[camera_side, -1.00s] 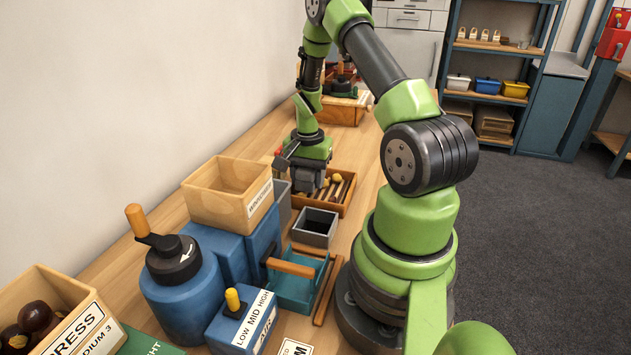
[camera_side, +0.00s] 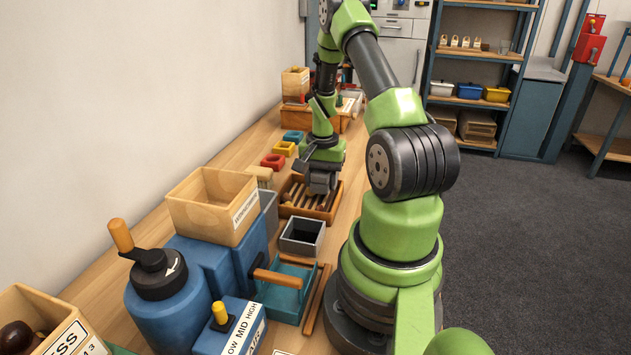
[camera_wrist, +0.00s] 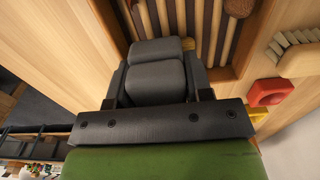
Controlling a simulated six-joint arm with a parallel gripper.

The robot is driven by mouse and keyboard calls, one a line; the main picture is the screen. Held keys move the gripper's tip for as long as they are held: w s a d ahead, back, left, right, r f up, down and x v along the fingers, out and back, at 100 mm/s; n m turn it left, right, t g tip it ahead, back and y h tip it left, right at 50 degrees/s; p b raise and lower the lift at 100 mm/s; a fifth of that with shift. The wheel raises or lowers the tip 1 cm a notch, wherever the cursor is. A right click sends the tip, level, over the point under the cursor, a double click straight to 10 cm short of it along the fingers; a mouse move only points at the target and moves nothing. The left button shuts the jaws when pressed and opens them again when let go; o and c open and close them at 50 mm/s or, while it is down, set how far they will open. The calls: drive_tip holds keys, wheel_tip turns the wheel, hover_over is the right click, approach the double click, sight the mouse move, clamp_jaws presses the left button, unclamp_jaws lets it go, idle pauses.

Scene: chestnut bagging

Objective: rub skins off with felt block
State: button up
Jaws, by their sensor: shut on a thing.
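My gripper (camera_side: 322,172) is low over the wooden slatted tray (camera_side: 331,213). It is shut on a dark grey block (camera_wrist: 155,80), which looks like the felt block. In the wrist view the block sits between the two fingers, with its far end over the slats. The tray's pale slats (camera_wrist: 200,25) show beyond it. One brown chestnut (camera_wrist: 240,6) lies on the slats at the top edge.
Red (camera_side: 273,161) and yellow (camera_side: 284,148) small trays and a brush (camera_wrist: 300,55) lie left of the slatted tray. A grey open bin (camera_side: 302,236), a teal carrier (camera_side: 285,295) and a wooden box (camera_side: 195,210) on blue blocks stand nearer the side camera.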

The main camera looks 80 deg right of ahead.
drive_tip(key=shift+d, duration=0.8)
drive_tip(key=shift+w, duration=2.35)
drive_tip(key=shift+w+a, duration=0.2)
drive_tip(key=shift+w, duration=0.1)
drive_tip(key=shift+s+a, duration=0.15)
drive_tip(key=shift+a, duration=1.3)
drive_tip(key=shift+s+d, duration=0.1)
drive_tip(key=shift+s, duration=2.5)
drive_tip(key=a, duration=0.2)
drive_tip(key=shift+w+a, duration=0.1)
drive_tip(key=shift+a, duration=0.25)
drive_tip(key=shift+a+r, duration=0.2)
drive_tip(key=shift+f, duration=0.15)
wheel_tip(320, 180, up, 6)
drive_tip(key=shift+r, duration=0.25)
